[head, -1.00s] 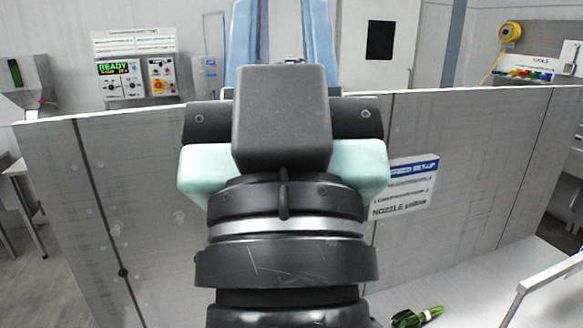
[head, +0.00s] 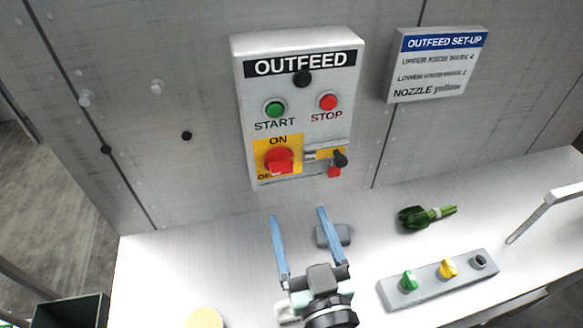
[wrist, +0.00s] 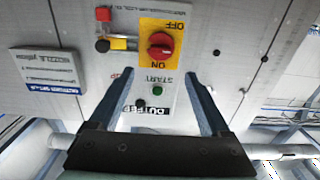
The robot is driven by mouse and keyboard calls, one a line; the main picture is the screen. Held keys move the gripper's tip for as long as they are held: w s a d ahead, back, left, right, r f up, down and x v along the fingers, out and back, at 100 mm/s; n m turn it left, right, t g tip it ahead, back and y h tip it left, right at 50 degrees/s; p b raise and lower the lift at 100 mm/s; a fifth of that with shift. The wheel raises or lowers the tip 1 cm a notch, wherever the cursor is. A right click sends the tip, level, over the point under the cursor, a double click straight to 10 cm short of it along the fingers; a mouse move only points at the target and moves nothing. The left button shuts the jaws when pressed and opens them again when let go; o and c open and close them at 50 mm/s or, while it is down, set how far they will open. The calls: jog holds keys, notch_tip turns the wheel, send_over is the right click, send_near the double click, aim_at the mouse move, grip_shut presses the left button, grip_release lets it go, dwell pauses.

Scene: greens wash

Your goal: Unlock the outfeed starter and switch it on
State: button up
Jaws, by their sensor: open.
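The outfeed starter (head: 300,105) is a pale box on the grey wall panel, with green START and red STOP buttons. Its red rotary switch (head: 279,161) sits on a yellow plate marked ON at the top and OFF at the bottom; I cannot tell its exact setting. Right of it is a slide bolt with a black knob (head: 340,158), and a small red block (head: 334,172) below. In the wrist view the box is upside down, showing the switch (wrist: 161,45) and black knob (wrist: 102,46). My gripper (head: 299,212) is open and empty, below the box and apart from it.
An OUTFEED SET-UP sign (head: 437,65) is on the wall at right. On the white counter (head: 175,265) are a bunch of greens (head: 425,216), a grey rack (head: 440,283) with green and yellow nozzles, and a grey block (head: 345,235) just beyond my gripper. A metal rail stands at right.

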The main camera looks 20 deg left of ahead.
aim_at(283, 171)
jog(key=p+x, duration=0.4)
jog(key=x, duration=0.6)
jog(key=shift+w+a+r, duration=0.15)
jog(key=shift+a, duration=0.1)
jog(key=shift+w+a, duration=0.3)
jog(key=shift+w, duration=0.15)
grip_shut()
